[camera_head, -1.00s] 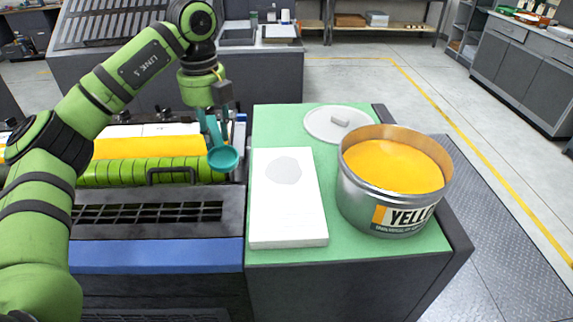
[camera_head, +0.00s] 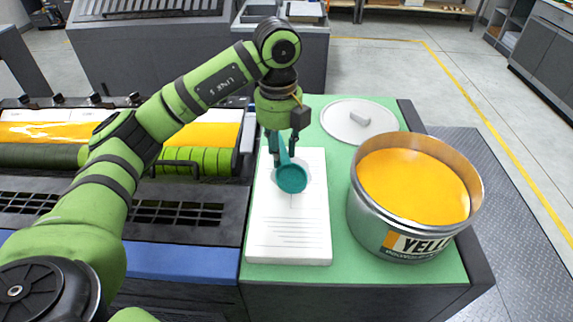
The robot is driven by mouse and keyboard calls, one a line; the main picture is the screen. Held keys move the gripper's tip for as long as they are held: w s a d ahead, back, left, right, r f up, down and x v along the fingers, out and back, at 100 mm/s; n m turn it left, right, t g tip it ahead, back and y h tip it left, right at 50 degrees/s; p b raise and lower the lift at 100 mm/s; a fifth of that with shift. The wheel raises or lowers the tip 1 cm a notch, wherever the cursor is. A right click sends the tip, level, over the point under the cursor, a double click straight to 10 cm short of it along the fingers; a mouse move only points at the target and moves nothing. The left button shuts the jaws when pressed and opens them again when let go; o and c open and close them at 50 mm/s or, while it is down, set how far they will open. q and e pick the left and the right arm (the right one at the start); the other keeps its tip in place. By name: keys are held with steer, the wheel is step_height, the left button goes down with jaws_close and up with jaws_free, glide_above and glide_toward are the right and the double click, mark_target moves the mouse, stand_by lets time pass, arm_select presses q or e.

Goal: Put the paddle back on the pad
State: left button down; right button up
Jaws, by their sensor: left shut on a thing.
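The teal paddle (camera_head: 291,179) has a round, dished head and a handle that rises into my left gripper (camera_head: 284,146). The gripper is shut on the handle, its dark fingers pointing down. The white pad (camera_head: 290,238) lies on the green top, with printed lines on its near half. The paddle's head is in front of the pad's far half and covers most of a grey patch there. I cannot tell whether the head touches the pad or hangs just above it. My right gripper is not in view.
A large open can of yellow ink (camera_head: 405,238) stands right of the pad on the green top (camera_head: 345,255). Its grey lid (camera_head: 350,130) lies behind it. The press with green and yellow rollers (camera_head: 210,165) is at the left, under my arm.

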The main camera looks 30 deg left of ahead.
mark_target(286, 157)
arm_select(q)
steer(key=shift+s+d+f+p, duration=0.15)
steer(key=shift+d+f+p, duration=0.25)
steer(key=shift+d+f, duration=0.4)
step_height(286, 157, down, 3)
steer(key=shift+f+p, duration=0.1)
steer(key=shift+p, duration=0.55)
steer(key=shift+a, duration=0.1)
steer(key=c, duration=0.9)
jaws_free()
steer(key=shift+f, duration=0.1)
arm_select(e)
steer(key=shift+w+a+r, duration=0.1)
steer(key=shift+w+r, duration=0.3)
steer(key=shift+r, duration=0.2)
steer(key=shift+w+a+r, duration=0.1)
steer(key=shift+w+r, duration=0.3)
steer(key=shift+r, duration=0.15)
arm_select(q)
steer(key=shift+r, duration=0.5)
step_height(286, 157, up, 11)
steer(key=shift+r+b, duration=0.1)
steer(key=shift+b, duration=0.4)
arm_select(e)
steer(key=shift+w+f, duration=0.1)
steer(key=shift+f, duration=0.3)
